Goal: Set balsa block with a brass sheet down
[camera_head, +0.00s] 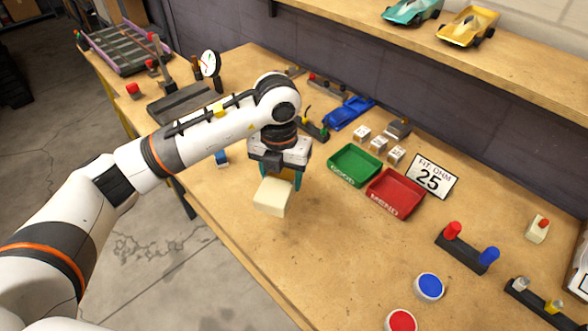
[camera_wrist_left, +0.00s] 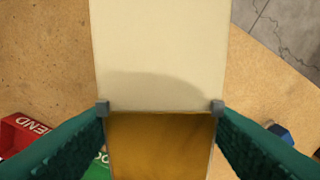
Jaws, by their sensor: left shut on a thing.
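The balsa block (camera_head: 272,197) is pale cream and hangs from my left gripper (camera_head: 281,180) over the wooden bench, near its front edge. My left gripper is shut on it, with teal fingers on two opposite sides. In the left wrist view the block (camera_wrist_left: 160,50) has a pale face with a soft shadow. Below it, between the fingertips, is a golden-brown face (camera_wrist_left: 160,148), which may be the brass sheet. I cannot tell how far the block is above the bench. My right gripper is not in view.
A green GOOD tray (camera_head: 354,181) and a red MEND tray (camera_head: 368,200) stand right of the block. Behind are small white cubes (camera_head: 378,146) and a card reading 25 (camera_head: 431,177). Blue (camera_head: 429,286) and red (camera_head: 401,321) buttons sit at front right. Bench between block and buttons is clear.

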